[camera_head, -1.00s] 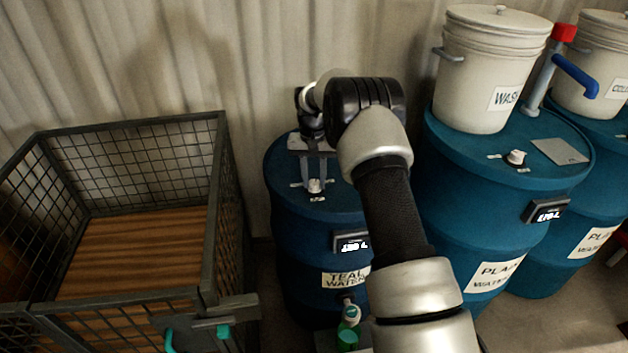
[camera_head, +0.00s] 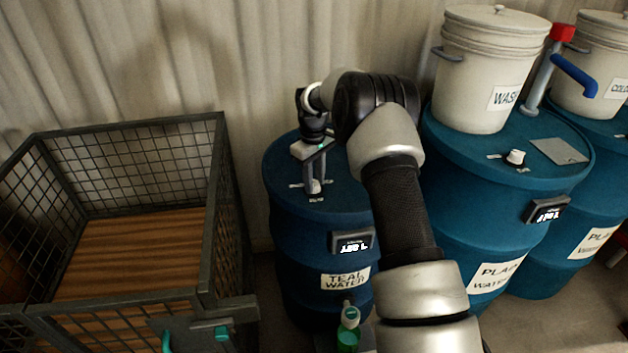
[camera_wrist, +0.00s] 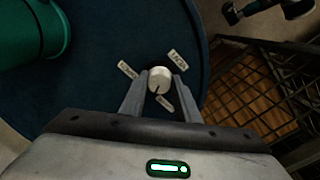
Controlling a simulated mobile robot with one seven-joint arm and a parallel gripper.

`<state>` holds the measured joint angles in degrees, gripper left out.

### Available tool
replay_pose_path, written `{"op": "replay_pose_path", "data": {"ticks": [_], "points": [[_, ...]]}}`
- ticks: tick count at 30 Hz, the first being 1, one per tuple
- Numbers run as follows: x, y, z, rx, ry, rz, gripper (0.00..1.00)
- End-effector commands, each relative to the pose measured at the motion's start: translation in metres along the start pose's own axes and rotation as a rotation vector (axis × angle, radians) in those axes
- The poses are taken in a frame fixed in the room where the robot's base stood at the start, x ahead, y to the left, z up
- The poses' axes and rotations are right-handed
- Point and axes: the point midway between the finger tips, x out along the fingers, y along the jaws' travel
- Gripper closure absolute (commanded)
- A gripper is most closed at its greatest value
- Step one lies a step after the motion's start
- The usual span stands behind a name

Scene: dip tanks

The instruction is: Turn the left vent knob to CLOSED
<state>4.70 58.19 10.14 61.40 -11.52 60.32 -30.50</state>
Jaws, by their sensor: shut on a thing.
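The left vent knob (camera_head: 315,187) is a small white knob on top of the blue barrel labelled TEAL WATER (camera_head: 290,245). My gripper (camera_head: 313,182) reaches down from above and is shut on this knob. In the wrist view the round white knob (camera_wrist: 160,76) sits between my two fingers, with a dark pointer mark on its lower side. Small labels stand around it at upper left (camera_wrist: 128,69), upper right (camera_wrist: 178,60) and lower right (camera_wrist: 165,103). Their words are too small to read surely.
A wire-mesh crate (camera_head: 213,200) stands left of the barrel. Another blue barrel (camera_head: 465,215) with its own white knob (camera_head: 515,157) and a WASH bucket (camera_head: 488,75) stands to the right. A green bottle (camera_head: 348,330) is below the display (camera_head: 352,242). The corrugated wall is close behind.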

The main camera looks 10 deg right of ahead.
Motion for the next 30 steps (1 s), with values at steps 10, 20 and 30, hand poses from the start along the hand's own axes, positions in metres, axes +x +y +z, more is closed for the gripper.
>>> {"op": "replay_pose_path", "data": {"ticks": [10, 20, 30], "points": [[-0.0012, 0.0015, -0.0002, -0.265, 0.010, 0.001, 0.93], [-0.0012, 0.0022, -0.0003, -0.395, 0.013, 0.002, 0.93], [-0.0012, 0.0023, -0.0005, -0.422, 0.015, 0.002, 0.93]]}}
